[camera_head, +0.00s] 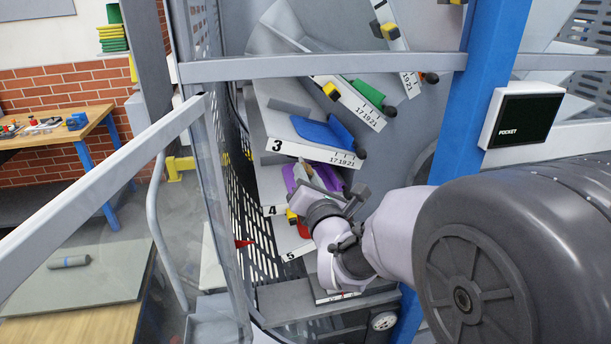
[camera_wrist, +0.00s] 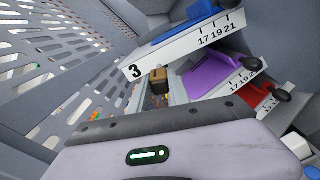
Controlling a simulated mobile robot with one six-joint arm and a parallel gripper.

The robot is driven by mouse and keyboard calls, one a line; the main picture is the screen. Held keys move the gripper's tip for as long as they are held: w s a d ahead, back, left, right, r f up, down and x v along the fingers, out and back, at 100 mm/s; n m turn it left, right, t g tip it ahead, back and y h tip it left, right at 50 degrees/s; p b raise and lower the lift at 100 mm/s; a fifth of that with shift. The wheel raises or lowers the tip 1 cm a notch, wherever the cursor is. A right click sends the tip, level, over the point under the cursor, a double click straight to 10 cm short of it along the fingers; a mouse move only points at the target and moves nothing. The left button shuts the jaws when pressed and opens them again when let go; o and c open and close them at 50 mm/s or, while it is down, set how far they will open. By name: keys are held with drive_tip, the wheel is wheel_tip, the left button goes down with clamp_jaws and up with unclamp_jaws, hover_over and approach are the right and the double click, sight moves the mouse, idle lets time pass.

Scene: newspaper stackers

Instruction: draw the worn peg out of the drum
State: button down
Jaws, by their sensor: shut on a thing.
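The worn peg (camera_wrist: 158,82) appears as a small brown block with a dark top in the middle of the wrist view, beside the plate marked 3 (camera_wrist: 137,70). My gripper (camera_wrist: 160,95) is at the peg and shut on it; its body covers the lower part of the wrist view and hides the contact. In the head view my gripper (camera_head: 314,196) reaches into the grey drum (camera_head: 265,100) beside a purple pocket piece (camera_head: 292,178), and my wrist hides most of the peg there. I cannot tell how deep the peg sits.
Numbered plates with black knobs, blue (camera_head: 325,131), green (camera_head: 367,93) and red pieces crowd the drum around my gripper. A perforated guard (camera_wrist: 60,50) stands close on the left. A grey rail (camera_head: 320,67) and blue post (camera_head: 490,80) frame the opening. A workbench (camera_head: 60,130) stands far left.

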drive_tip(key=s+d+b, duration=0.1)
drive_tip(key=s+b, duration=0.1)
drive_tip(key=s, duration=0.5)
drive_tip(key=shift+s+d, duration=0.25)
drive_tip(key=shift+s, duration=0.1)
drive_tip(key=shift+f, duration=0.1)
